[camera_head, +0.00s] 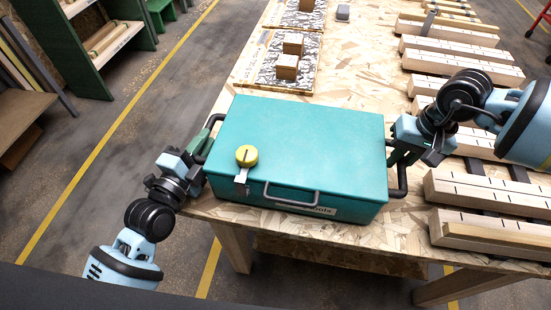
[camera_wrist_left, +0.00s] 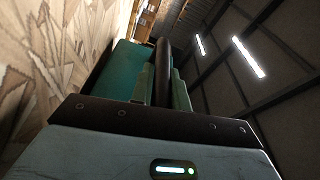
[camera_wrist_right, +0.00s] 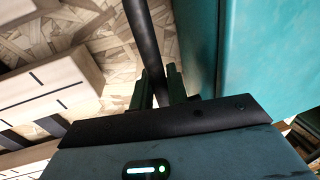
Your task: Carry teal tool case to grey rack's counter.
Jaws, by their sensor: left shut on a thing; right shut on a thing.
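The teal tool case (camera_head: 300,150) is at the front end of a wooden workbench (camera_head: 370,50), with a front handle, a latch and a round yellow tag. My left gripper (camera_head: 208,142) is shut on the black side handle at the case's left end. In the left wrist view the handle bar (camera_wrist_left: 162,75) stands between the fingers. My right gripper (camera_head: 396,158) is shut on the right side handle, which runs between the fingers in the right wrist view (camera_wrist_right: 150,50). I cannot tell whether the case touches the bench top. No grey rack is clearly identifiable.
Slotted timber blocks (camera_head: 490,190) line the bench's right side, close to my right arm. Foil-covered boards (camera_head: 285,60) with small brown blocks lie behind the case. A green shelf unit (camera_head: 75,45) stands at the upper left. Open floor with yellow lines (camera_head: 120,115) lies left of the bench.

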